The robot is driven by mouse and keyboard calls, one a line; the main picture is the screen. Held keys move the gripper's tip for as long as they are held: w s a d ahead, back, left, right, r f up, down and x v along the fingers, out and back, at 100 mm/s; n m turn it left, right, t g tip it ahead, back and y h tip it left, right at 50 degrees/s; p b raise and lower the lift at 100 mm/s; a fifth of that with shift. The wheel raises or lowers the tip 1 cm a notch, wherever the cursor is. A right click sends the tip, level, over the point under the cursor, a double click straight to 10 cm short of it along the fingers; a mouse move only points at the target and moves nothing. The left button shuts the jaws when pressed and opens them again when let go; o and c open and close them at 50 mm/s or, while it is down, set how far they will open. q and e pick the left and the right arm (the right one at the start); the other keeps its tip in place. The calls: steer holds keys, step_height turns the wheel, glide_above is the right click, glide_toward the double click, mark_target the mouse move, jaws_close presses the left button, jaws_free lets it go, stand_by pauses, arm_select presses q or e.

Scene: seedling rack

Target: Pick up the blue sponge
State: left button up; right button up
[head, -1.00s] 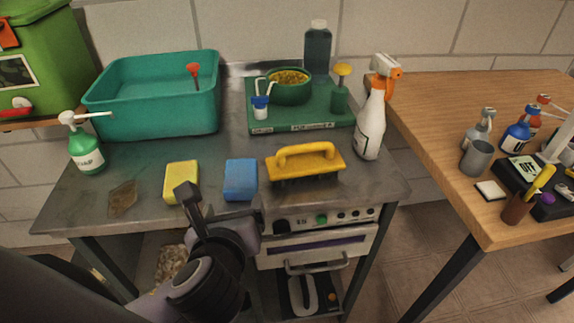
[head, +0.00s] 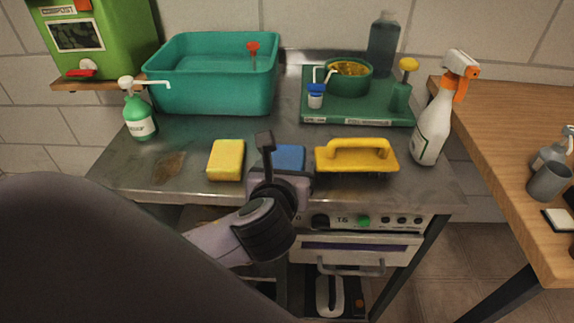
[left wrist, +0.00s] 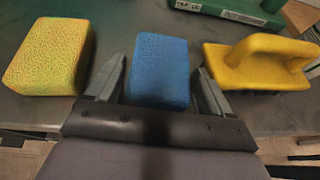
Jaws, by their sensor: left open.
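The blue sponge (head: 291,158) lies on the metal worktop near its front edge, partly hidden behind my left gripper in the head view. In the left wrist view the blue sponge (left wrist: 159,70) sits ahead of the open jaws, its near end between the two fingertips. My left gripper (head: 276,160) is open and empty; its two fingers also show in the left wrist view (left wrist: 160,76), one on each side of the sponge. No grip on the sponge shows. My right gripper is not in view.
A yellow sponge (head: 226,160) lies left of the blue one, and a yellow-handled brush (head: 356,158) lies to its right. Behind are a teal basin (head: 210,95) and a green tray (head: 355,121). A spray bottle (head: 431,130) stands at the right.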

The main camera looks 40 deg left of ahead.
arm_select(q)
steer(key=shift+c, duration=0.3)
steer(key=c, duration=0.7)
steer(key=shift+o, duration=0.2)
steer(key=shift+r, duration=0.1)
step_height(320, 180, up, 20)
steer(key=p, duration=0.7)
steer(key=shift+p, duration=0.3)
